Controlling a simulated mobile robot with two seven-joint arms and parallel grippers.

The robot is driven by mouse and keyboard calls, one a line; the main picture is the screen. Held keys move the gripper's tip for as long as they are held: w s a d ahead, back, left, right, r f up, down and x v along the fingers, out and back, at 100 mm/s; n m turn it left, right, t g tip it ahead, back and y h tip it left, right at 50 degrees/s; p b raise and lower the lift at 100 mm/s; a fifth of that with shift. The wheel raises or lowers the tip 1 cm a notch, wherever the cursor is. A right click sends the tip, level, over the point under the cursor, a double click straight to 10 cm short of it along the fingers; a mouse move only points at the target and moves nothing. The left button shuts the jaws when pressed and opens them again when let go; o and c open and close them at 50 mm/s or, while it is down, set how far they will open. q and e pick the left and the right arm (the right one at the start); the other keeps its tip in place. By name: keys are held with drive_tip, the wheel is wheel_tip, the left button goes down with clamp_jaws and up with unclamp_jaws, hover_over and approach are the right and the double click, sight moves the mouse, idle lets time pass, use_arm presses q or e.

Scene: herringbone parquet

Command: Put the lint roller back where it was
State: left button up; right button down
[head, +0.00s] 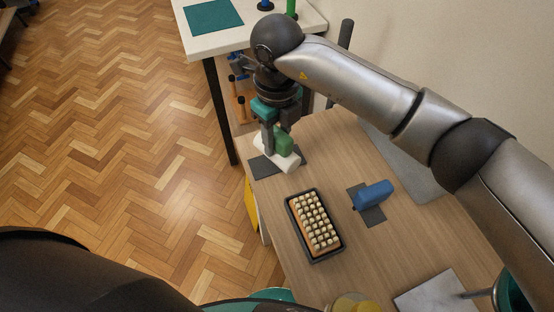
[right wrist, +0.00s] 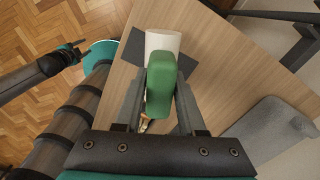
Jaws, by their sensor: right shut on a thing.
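My right gripper (head: 279,141) is shut on the green handle of the lint roller (head: 285,162). The fingers lie on both sides of the handle in the right wrist view (right wrist: 160,88), with the white roller (right wrist: 163,42) beyond them. The roller is over a dark grey mat (head: 259,168) at the far left end of the wooden table. I cannot tell whether it touches the mat.
A black tray (head: 330,254) with several cream-topped pieces stands in front. To its right a blue object (head: 373,195) lies on another dark mat (head: 375,215). A grey pad (head: 420,175) lies farther right. A white table (head: 209,45) stands behind. Bare wood separates the mats.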

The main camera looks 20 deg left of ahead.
drive_tip(key=shift+f, duration=0.45)
drive_tip(key=shift+f+b, duration=0.3)
drive_tip(key=shift+b, duration=0.25)
drive_tip(key=shift+c, duration=0.5)
unclamp_jaws()
drive_tip(key=shift+r, duration=0.1)
drive_tip(key=shift+r+p, duration=3)
drive_tip(key=shift+r, duration=1.9)
drive_tip(key=shift+r, duration=0.1)
wheel_tip(320, 180, up, 15)
